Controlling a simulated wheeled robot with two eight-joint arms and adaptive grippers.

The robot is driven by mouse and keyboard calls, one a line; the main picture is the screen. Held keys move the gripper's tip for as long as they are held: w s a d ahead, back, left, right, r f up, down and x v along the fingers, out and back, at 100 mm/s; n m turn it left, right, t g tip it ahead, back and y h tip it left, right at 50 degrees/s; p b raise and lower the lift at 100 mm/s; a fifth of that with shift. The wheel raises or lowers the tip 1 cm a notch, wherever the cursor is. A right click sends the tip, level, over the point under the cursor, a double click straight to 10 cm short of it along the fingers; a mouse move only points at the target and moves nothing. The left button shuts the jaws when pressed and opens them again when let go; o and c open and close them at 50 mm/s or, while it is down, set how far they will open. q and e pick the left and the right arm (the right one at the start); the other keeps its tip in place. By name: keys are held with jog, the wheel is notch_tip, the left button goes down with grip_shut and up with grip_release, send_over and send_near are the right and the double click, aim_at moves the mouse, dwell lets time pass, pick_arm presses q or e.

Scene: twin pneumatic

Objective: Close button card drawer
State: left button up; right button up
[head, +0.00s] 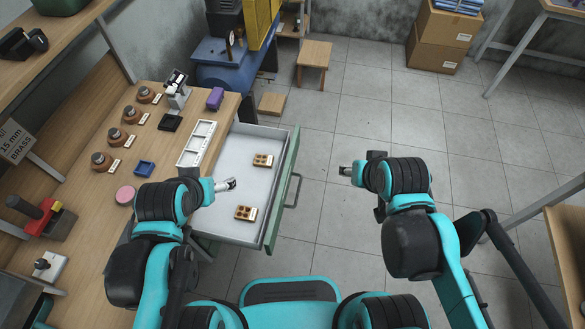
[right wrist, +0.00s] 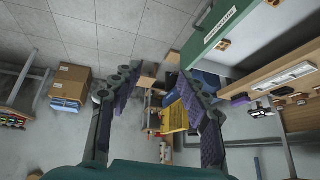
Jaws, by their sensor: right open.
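The drawer (head: 235,160) under the workbench is pulled far out, with a grey inside and a green front that bears a bar handle (head: 292,190). Two button cards lie apart inside: one toward the back (head: 263,160) and one toward the front (head: 245,213). My left gripper (head: 231,184) is above the drawer's left part; its fingers are too small to read. My right gripper (head: 344,170) is open and empty, to the right of the handle and apart from it. In the right wrist view its fingers (right wrist: 158,76) are spread, and the green drawer front (right wrist: 213,28) shows at upper right.
A stool (head: 314,55) and cardboard boxes (head: 440,38) stand at the back. The tiled floor right of the drawer is clear.

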jog(key=w+m, duration=0.2)
jog(key=w, duration=0.1)
jog(key=w+m+g, duration=0.1)
jog(key=shift+w+a+m+y, duration=0.3)
jog(key=shift+w+a, duration=0.05)
grip_shut()
jog(key=w+a+f+m+g+y+b, duration=0.1)
jog(key=w+f+m+g, duration=0.1)
jog(key=w+f+m, duration=0.4)
jog(key=w+a+f+m+g+y, duration=0.1)
jog(key=w+f+m, duration=0.35)
jog(key=w, duration=0.35)
jog(key=w+a+f+m+b, duration=0.2)
jog(key=w+a+f, duration=0.1)
jog(key=f, duration=0.5)
jog(key=w+a+f+m+g+y+b, duration=0.1)
jog(key=w+a+f+m+b, duration=0.2)
jog(key=a+f, duration=0.2)
jog(key=shift+f+g, duration=0.3)
jog(key=shift+f, duration=1.55)
